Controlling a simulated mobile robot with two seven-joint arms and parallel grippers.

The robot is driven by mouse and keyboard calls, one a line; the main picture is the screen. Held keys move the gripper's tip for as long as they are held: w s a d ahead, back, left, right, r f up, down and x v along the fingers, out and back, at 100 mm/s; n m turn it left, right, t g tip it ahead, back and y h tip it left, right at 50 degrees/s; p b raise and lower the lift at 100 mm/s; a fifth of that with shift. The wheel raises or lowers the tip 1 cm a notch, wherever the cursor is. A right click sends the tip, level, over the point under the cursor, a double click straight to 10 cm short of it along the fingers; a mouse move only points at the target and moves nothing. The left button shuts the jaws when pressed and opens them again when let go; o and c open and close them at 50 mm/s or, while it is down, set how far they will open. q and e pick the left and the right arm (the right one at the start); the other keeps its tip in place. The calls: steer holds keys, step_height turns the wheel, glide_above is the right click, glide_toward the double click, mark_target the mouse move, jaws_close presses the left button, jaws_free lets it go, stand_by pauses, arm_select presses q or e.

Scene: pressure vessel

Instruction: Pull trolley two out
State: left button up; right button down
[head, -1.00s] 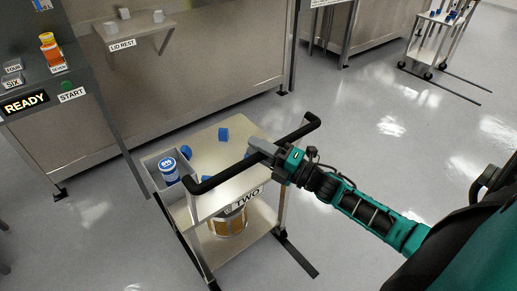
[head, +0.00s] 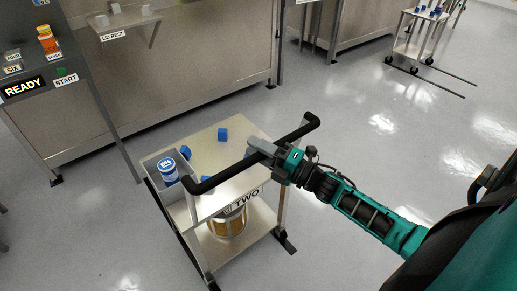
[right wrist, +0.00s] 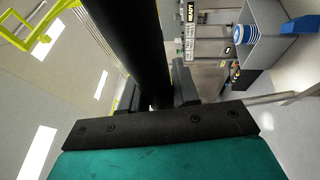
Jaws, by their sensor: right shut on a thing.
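Trolley two (head: 215,137) is a steel cart with two shelves, a "TWO" label (head: 247,199) and a black push handle (head: 215,181) on my side. My right gripper (head: 257,149) is shut on the middle of the handle bar. In the right wrist view the black bar (right wrist: 137,40) runs between the fingers (right wrist: 158,92). On the top shelf are several blue blocks (head: 223,134) and a grey bin (head: 152,166) with a blue-and-white tub (head: 168,170). A brown-and-steel drum (head: 229,222) stands on the lower shelf. My left gripper is not in view.
A steel bench (head: 190,70) with a lid rest shelf (head: 125,20) stands behind the trolley. A panel at left has a READY sign (head: 22,88) and a START button (head: 61,72). Another trolley (head: 420,35) stands far right. The grey floor (head: 350,120) to the right is clear.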

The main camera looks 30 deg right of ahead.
steer(key=shift+s, duration=0.3)
steer(key=c, duration=0.9)
jaws_free()
steer(key=b+v, duration=0.1)
steer(key=v, duration=1.2)
steer(key=shift+w, duration=0.1)
steer(key=shift+f, duration=0.1)
